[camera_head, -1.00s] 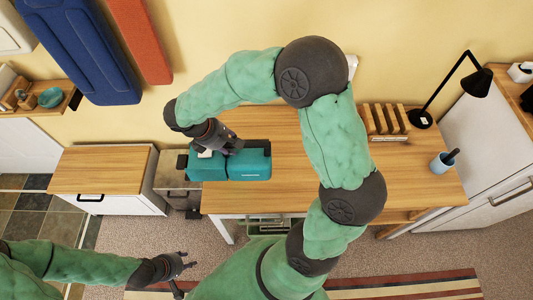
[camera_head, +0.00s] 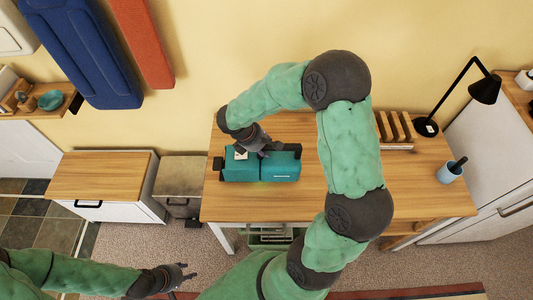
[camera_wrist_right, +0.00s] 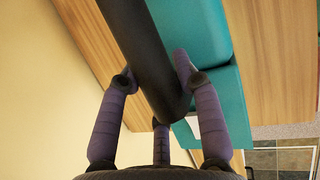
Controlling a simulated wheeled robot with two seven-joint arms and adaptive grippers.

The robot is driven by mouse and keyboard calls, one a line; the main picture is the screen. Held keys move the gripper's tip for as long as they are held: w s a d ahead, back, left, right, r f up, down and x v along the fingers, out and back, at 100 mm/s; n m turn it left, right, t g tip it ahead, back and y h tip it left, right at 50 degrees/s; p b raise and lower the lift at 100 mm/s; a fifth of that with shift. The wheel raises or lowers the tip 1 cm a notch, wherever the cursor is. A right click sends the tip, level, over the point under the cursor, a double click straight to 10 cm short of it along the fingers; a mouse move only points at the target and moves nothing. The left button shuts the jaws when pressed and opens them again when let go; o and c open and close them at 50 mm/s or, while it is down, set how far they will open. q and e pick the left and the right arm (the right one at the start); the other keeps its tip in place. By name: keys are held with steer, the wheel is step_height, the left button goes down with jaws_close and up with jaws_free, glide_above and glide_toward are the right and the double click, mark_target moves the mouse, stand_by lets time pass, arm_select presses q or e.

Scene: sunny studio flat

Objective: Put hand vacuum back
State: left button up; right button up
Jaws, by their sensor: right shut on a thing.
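The hand vacuum (camera_head: 280,167), a teal boxy body with a dark handle, is over the left part of the wooden desk (camera_head: 300,205). I cannot tell whether it touches the desktop. My right gripper (camera_head: 258,149) is shut on its handle from above. In the right wrist view, the fingers (camera_wrist_right: 160,95) close around the dark handle (camera_wrist_right: 135,45), with the teal body (camera_wrist_right: 200,35) beyond. My left gripper (camera_head: 189,272) is empty and open, low at the bottom left, away from the desk. No dock for the vacuum is identifiable.
A wooden rack (camera_head: 394,128), a black lamp (camera_head: 484,90) and a blue cup (camera_head: 448,173) stand on the right part of the desk. A grey bin (camera_head: 182,180) and a white cabinet (camera_head: 98,178) stand left of it. The front desktop is clear.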

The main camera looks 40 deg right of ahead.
mark_target(253, 159)
steer(key=shift+d+f, duration=0.25)
steer(key=shift+d+f+b, duration=0.1)
steer(key=shift+f+b, duration=0.65)
steer(key=shift+f, duration=0.85)
steer(key=shift+f, duration=0.1)
steer(key=o, duration=1.1)
steer(key=shift+r, duration=0.4)
steer(key=p+v, duration=0.3)
steer(key=v, duration=0.8)
steer(key=shift+r, duration=0.2)
